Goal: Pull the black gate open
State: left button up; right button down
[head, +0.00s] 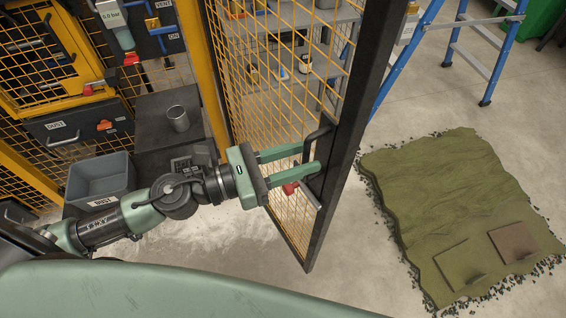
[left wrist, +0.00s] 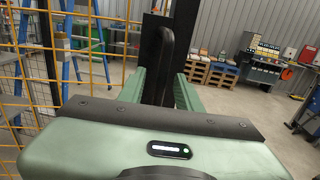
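The black gate (head: 345,120) has a black frame filled with yellow wire mesh. It stands upright in the middle of the head view, beside a yellow post. Its black bar handle (head: 319,133) is on the free-edge upright; it also shows upright in the left wrist view (left wrist: 166,62). My left gripper (head: 314,159) is at the handle, with its two green fingers apart. In the left wrist view the handle stands between the fingers, with gaps visible on both sides. A red knob (head: 290,188) sits just below the fingers. My right gripper is not in view.
A turf mat (head: 450,190) lies on the floor at the right, with a blue ladder (head: 480,60) behind it. A grey bin (head: 101,178) and a dark block with a metal cup (head: 178,118) stand left. Bare floor lies between gate and turf.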

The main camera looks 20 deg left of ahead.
pick_arm(q)
jog(key=b+v, duration=0.5)
jog(key=v, duration=0.1)
jog(key=shift+s+a, duration=0.25)
jog(key=shift+s, duration=0.1)
jog(key=shift+f, duration=0.1)
